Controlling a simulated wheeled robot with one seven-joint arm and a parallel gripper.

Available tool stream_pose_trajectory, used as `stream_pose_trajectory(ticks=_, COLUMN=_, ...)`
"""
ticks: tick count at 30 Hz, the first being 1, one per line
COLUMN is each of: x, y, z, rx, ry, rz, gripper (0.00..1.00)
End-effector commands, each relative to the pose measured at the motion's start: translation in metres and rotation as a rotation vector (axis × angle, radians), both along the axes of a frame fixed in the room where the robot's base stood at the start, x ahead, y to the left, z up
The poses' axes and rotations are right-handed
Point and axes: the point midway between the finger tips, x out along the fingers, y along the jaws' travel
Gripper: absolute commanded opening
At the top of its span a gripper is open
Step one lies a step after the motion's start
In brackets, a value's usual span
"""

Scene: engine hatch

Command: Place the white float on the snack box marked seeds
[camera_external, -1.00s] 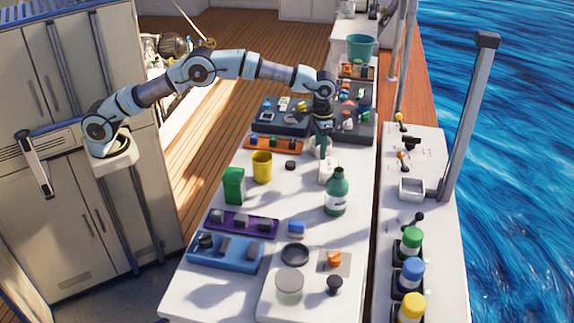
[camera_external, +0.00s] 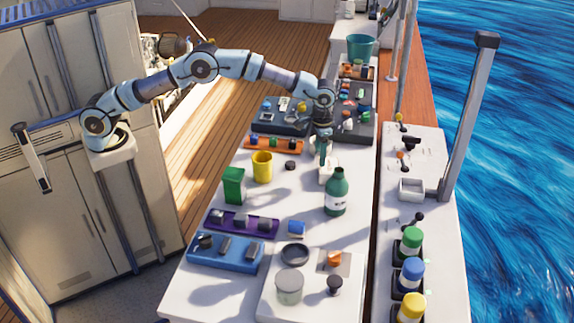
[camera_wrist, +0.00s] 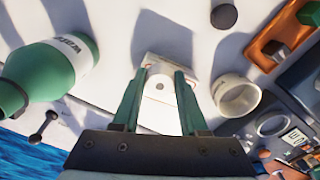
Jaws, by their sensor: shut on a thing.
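My gripper (camera_wrist: 158,92) is shut on a white piece with a small grey round spot, which I take to be the white float (camera_wrist: 157,112). It shows between the green fingers in the wrist view. Just beyond it is a pale box (camera_wrist: 166,62) with reddish marks at its edges. The word on the box is not readable, so I cannot tell if it says seeds. The float overlaps the box in this view; I cannot tell whether they touch. In the external view my gripper (camera_external: 323,153) is low over the white table, at the pale box (camera_external: 327,174).
A green bottle (camera_external: 336,194) stands close in front of my gripper. A yellow cup (camera_external: 262,167), green box (camera_external: 233,186) and small dark disc (camera_external: 290,165) stand to the left.

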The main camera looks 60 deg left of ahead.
Motion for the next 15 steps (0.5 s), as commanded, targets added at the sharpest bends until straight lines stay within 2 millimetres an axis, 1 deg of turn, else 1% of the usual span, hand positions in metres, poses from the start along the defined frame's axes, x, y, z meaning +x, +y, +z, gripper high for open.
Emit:
stream_pose_trajectory(ticks=3, x=-0.001, y=0.001, z=-0.016, rx=0.004, ry=0.005, rz=0.000, gripper=0.00)
stream_pose_trajectory(ticks=6, x=0.000, y=0.000, z=-0.024, rx=0.001, ry=0.001, rz=0.000, gripper=0.00)
stream_pose_trajectory(ticks=15, x=0.000, y=0.000, z=-0.028, rx=0.001, ry=0.001, rz=0.000, gripper=0.00)
